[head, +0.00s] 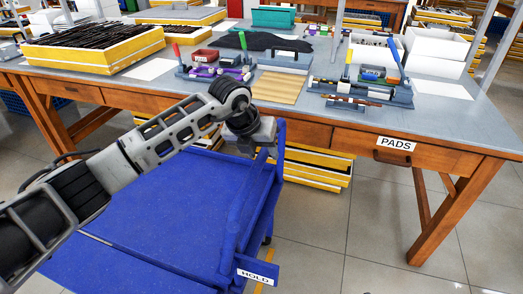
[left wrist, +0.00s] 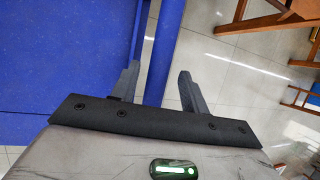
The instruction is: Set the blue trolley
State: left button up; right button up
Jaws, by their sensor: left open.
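The blue trolley (head: 150,205) fills the lower left of the head view, in front of the workbench. Its flat blue deck shows a raised edge along its right side. My left gripper (head: 262,150) is at the trolley's far right corner, partly hidden by my wrist. In the left wrist view, my left gripper (left wrist: 158,85) is open, its two fingers apart. The trolley's blue edge bar (left wrist: 166,45) runs between the fingers in that view; I cannot tell whether they touch it. The flat blue deck (left wrist: 60,60) lies left of them. My right gripper is not in view.
A HOLD sign (head: 257,276) is on the trolley's near right corner. The workbench (head: 350,122) carries trays, tools and bins, with a PADS drawer (head: 395,146). Yellow-edged trays (head: 318,165) are stacked under the bench. Tiled floor (head: 335,235) is clear right of the trolley.

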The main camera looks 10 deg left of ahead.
pick_arm(q)
jog(key=v, duration=1.5)
jog(key=shift+r+p, duration=0.3)
jog(key=shift+r, duration=0.05)
jog(key=shift+s, duration=0.2)
